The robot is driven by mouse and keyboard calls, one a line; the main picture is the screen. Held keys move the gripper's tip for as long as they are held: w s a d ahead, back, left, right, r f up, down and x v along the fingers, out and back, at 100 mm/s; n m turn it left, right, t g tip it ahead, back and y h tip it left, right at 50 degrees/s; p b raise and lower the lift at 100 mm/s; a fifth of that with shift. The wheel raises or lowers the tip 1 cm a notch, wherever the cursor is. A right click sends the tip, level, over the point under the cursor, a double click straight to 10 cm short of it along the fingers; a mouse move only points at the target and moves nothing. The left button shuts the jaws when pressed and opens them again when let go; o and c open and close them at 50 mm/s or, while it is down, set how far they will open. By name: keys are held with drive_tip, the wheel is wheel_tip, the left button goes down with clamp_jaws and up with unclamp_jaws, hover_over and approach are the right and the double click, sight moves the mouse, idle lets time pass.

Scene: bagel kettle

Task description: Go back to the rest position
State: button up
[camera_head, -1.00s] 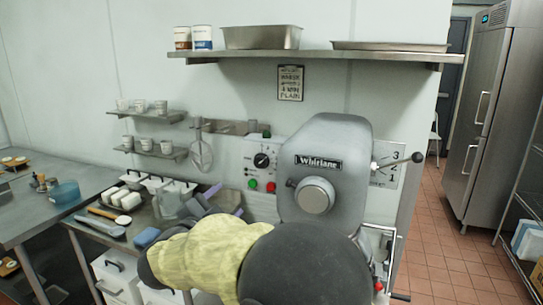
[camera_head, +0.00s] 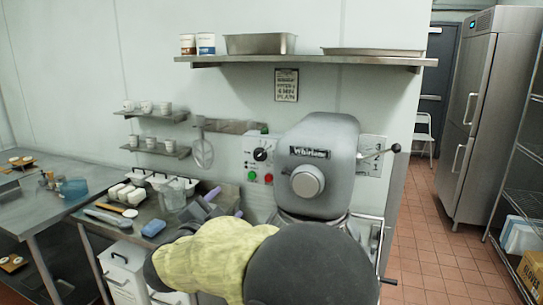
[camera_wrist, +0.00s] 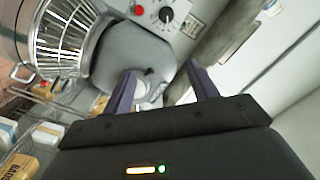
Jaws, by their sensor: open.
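My gripper (camera_wrist: 160,88) shows in the wrist view with its two purple fingers apart and nothing between them. In the head view its purple fingers (camera_head: 212,199) show past my yellow-sleeved arm, over the steel table, left of the mixer. The grey Whirlane mixer (camera_head: 318,142) stands in the middle, and its body and wire bowl guard (camera_wrist: 65,35) show tilted in the wrist view. My arm hides the mixer's lower part in the head view.
The steel table (camera_head: 100,232) holds white containers (camera_head: 125,194), a clear jug (camera_head: 172,195) and a blue sponge (camera_head: 153,228). A wall shelf (camera_head: 300,60) hangs above. A fridge (camera_head: 470,120) and wire rack (camera_head: 520,170) stand right; the tiled floor (camera_head: 435,230) between is clear.

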drive_tip(key=s+d+f+n+g+y+p, duration=0.2)
drive_tip(key=d+f+n+g+y, duration=0.5)
drive_tip(key=d+f+n, duration=0.45)
drive_tip(key=s+d+f+g, duration=0.3)
drive_tip(key=s+d+f, duration=0.1)
drive_tip(key=s+d, duration=0.3)
drive_tip(key=s+d+f+n+g+h, duration=0.1)
drive_tip(key=s+d+f+g, duration=0.3)
drive_tip(key=s+d, duration=0.3)
drive_tip(key=s+f+p, duration=0.1)
drive_tip(key=s, duration=0.4)
drive_tip(key=shift+d+f+g, duration=0.25)
drive_tip(key=shift+d+g, duration=0.05)
drive_tip(key=shift+d, duration=0.1)
drive_tip(key=shift+w, duration=0.1)
